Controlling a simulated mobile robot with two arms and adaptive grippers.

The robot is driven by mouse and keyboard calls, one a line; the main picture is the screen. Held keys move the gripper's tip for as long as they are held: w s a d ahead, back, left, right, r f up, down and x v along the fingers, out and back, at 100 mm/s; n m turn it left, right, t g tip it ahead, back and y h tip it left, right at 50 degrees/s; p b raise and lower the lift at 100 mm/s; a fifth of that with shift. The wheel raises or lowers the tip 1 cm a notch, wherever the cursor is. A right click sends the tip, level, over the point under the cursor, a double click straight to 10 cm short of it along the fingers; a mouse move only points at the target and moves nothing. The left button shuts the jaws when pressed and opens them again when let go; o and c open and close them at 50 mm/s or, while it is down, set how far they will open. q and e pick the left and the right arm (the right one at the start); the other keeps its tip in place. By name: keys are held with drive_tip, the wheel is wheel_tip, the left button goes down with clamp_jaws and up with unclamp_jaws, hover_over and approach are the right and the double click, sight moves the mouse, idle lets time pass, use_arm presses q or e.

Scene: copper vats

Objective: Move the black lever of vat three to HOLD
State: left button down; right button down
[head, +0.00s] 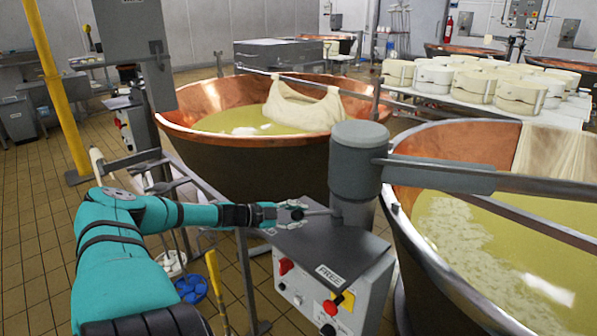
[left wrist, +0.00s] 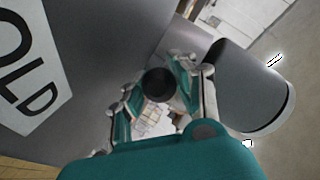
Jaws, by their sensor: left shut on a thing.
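The black lever (head: 318,212) sticks out to the left from the grey post on a control box (head: 335,262) beside the right-hand copper vat (head: 450,143). My left gripper (head: 292,212) is at the lever's outer end, shut on it. In the left wrist view the lever's dark round end (left wrist: 160,85) sits between the fingers. A white sign (left wrist: 28,72) there shows only the letters OLD, at the left edge. A FREE label (head: 329,276) is on the box's front edge, away from the gripper. I see no vat number. My right gripper is not in view.
The grey post (head: 358,170) rises behind the lever, with an arm reaching over the vat. Red and yellow controls (head: 331,306) are on the box's front. Another copper vat (head: 255,155) stands behind. A blue brush head (head: 190,288) is on the tiled floor at left.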

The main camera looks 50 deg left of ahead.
use_arm(q)
drive_tip(key=c, duration=1.2)
unclamp_jaws()
drive_tip(key=shift+a, duration=0.15)
drive_tip(key=shift+c, duration=0.2)
drive_tip(key=shift+s, duration=0.95)
drive_tip(key=shift+s+a+r, duration=0.3)
drive_tip(key=shift+s+a, duration=0.05)
drive_tip(key=shift+s, duration=0.2)
drive_tip(key=s+a, duration=0.2)
drive_tip(key=s, duration=0.9)
drive_tip(key=shift+s+a, duration=0.25)
drive_tip(key=shift+s, duration=0.05)
